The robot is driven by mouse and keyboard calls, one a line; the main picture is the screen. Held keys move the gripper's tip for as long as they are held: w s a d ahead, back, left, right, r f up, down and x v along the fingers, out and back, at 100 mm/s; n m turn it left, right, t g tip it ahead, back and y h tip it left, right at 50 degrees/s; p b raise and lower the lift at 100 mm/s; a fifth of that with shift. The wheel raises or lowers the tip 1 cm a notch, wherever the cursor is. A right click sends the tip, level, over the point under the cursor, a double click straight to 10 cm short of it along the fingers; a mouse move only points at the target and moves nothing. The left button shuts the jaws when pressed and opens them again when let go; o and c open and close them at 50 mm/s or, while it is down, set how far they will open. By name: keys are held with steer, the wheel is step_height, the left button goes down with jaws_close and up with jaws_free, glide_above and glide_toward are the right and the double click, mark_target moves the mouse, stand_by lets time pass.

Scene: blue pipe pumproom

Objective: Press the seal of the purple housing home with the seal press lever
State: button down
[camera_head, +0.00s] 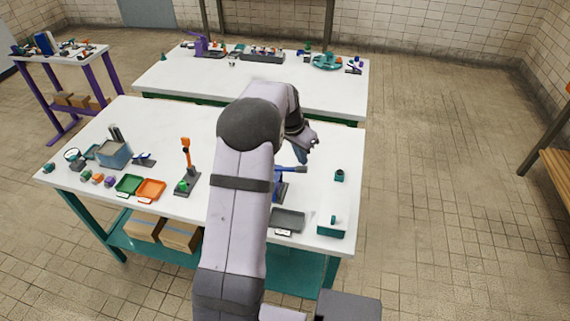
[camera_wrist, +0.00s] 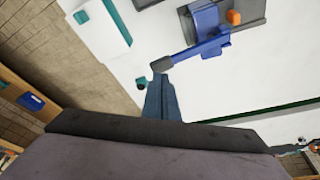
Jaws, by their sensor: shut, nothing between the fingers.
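A blue press (camera_head: 281,187) stands on the front table, partly hidden behind my arm. Its blue lever (camera_wrist: 203,48) reaches out to a dark grip and lies roughly level in the head view. A small orange piece (camera_wrist: 234,17) sits at the press in the wrist view. My gripper (camera_head: 303,158) is shut and empty, its blue fingers close to the lever's grip end. In the wrist view the fingertips (camera_wrist: 161,80) appear right beside the dark grip; I cannot tell whether they touch. I cannot make out a purple housing at the press.
An orange upright lever stand (camera_head: 186,152) is left of my arm. A green tray (camera_head: 129,185) and orange tray (camera_head: 151,189) lie further left. A grey tray (camera_head: 288,220), teal box (camera_head: 331,229) and small teal cylinder (camera_head: 339,176) are right.

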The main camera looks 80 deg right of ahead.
steer(key=shift+r+p, duration=1.1)
steer(key=shift+r, duration=0.8)
steer(key=shift+w+d+n, duration=0.1)
steer(key=shift+d+n, duration=0.05)
steer(key=shift+n, duration=1.05)
steer(key=w+a+f+n+y, duration=0.1)
steer(key=a+f+n+y, duration=0.1)
steer(key=a+f, duration=0.35)
steer(key=w+a+f+n+y, duration=0.1)
steer(key=a+f+n, duration=0.15)
steer(key=a, duration=0.65)
steer(key=w+a+r+n+t, duration=0.15)
steer(key=w+a+n, duration=0.5)
steer(key=a, duration=0.75)
steer(key=w+a+r+n, duration=0.3)
steer(key=w+a+n, duration=0.3)
steer(key=a, duration=0.8)
steer(key=w+a+r+n, duration=0.3)
steer(key=w+a+n, duration=0.3)
steer(key=a, duration=0.8)
step_height(320, 180, down, 25)
steer(key=w+m+b, duration=0.1)
steer(key=b, duration=2.3)
steer(key=shift+d+r, duration=0.15)
steer(key=shift+d, duration=0.1)
